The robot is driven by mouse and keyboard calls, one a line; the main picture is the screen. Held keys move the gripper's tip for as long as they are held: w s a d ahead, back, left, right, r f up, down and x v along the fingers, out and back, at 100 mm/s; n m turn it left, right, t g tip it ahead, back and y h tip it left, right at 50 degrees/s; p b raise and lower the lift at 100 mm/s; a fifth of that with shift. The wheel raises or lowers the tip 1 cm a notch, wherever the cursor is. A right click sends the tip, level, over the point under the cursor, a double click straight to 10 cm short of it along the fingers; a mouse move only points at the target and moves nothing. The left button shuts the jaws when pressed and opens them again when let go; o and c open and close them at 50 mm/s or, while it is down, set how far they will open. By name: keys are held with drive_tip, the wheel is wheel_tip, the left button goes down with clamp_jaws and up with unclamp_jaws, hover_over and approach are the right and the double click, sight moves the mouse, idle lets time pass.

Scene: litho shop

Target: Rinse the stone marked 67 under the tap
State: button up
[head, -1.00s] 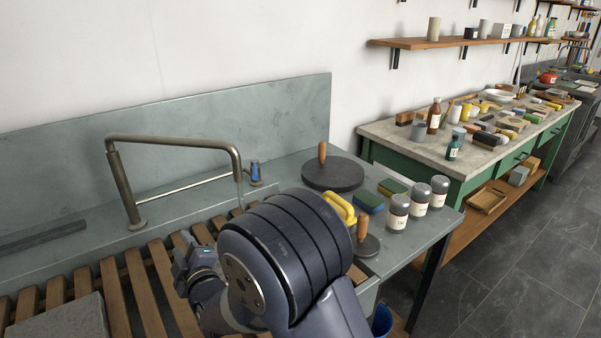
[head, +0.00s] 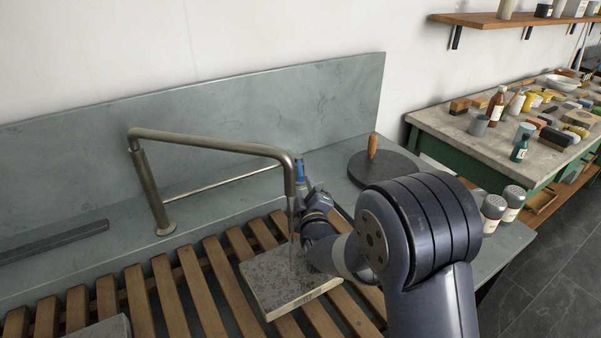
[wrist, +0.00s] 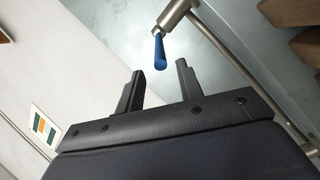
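The tap (head: 215,143) is a bent metal pipe over the slatted sink, with a blue-tipped lever (head: 299,172) near its spout. A flat grey stone (head: 275,285) with a mottled, dark top lies on the slats under the spout. A thin pale streak, like running water, hangs between spout and stone. My gripper (head: 308,198) is beside the spout, close to the lever. In the wrist view my gripper (wrist: 160,70) is open and empty, with the blue lever (wrist: 160,50) just ahead, between the lines of its fingers.
Another grey stone (head: 105,328) shows at the lower left on the slats (head: 190,275). A round dark disc with a wooden knob (head: 385,170) and jars (head: 493,212) stand on the right ledge. A crowded workbench (head: 425,127) is farther right. My arm hides part of the ledge.

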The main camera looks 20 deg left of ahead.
sight(301, 173)
drive_tip(key=p+x, duration=0.1)
drive_tip(key=x, duration=0.5)
drive_tip(key=shift+w+a, duration=0.15)
drive_tip(key=shift+w, duration=0.1)
drive_tip(key=shift+c, duration=0.5)
clamp_jaws()
